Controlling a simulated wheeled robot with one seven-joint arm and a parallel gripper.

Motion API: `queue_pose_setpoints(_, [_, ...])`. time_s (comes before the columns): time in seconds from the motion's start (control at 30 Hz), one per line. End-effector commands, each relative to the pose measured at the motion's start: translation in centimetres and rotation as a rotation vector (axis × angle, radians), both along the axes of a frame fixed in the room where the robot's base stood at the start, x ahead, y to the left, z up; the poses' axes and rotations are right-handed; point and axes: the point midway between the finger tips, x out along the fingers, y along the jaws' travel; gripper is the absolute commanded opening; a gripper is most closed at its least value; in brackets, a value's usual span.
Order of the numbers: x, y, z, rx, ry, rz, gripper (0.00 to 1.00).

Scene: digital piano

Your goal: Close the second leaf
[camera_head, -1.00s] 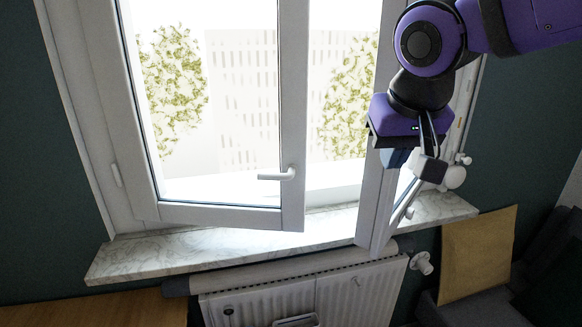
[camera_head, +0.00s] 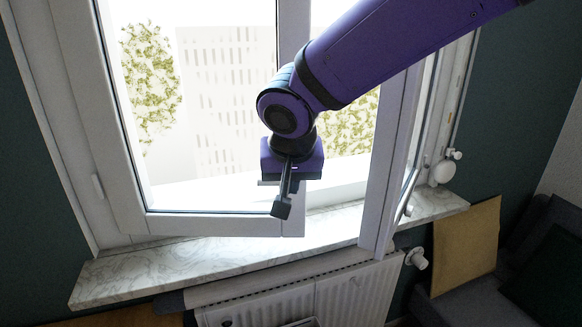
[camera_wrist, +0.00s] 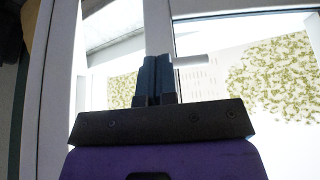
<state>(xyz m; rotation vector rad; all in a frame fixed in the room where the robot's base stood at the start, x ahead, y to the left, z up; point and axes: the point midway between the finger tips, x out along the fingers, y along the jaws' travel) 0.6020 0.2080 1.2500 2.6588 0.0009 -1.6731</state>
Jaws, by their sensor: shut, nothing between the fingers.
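The window has two white-framed leaves. The left leaf (camera_head: 130,190) stands ajar, its lower free corner over the sill. My gripper (camera_head: 281,209) points down in front of the left leaf's free edge, shut and empty. In the wrist view the shut fingers (camera_wrist: 157,78) are beside a white handle-like bar (camera_wrist: 188,61). I cannot tell whether they touch it.
A marble sill (camera_head: 150,268) runs below the window, with a white radiator (camera_head: 345,295) under it. A radiator valve (camera_head: 417,258) and a tan board (camera_head: 466,245) are at the right. A dark sofa (camera_head: 540,255) stands in the right corner.

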Motion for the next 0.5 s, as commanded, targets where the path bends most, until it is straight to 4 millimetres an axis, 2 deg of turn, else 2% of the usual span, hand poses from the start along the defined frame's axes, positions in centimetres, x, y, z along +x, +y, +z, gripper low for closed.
queue_pose_setpoints(0.2, [1.7,0.0,-3.7,-0.002,0.003,0.000,0.00])
queue_pose_setpoints(0.3, [3.4,0.0,-3.2,0.000,-0.001,-0.001,0.00])
queue_pose_setpoints(0.5, [5.2,0.0,-2.8,0.000,-0.001,0.000,0.00])
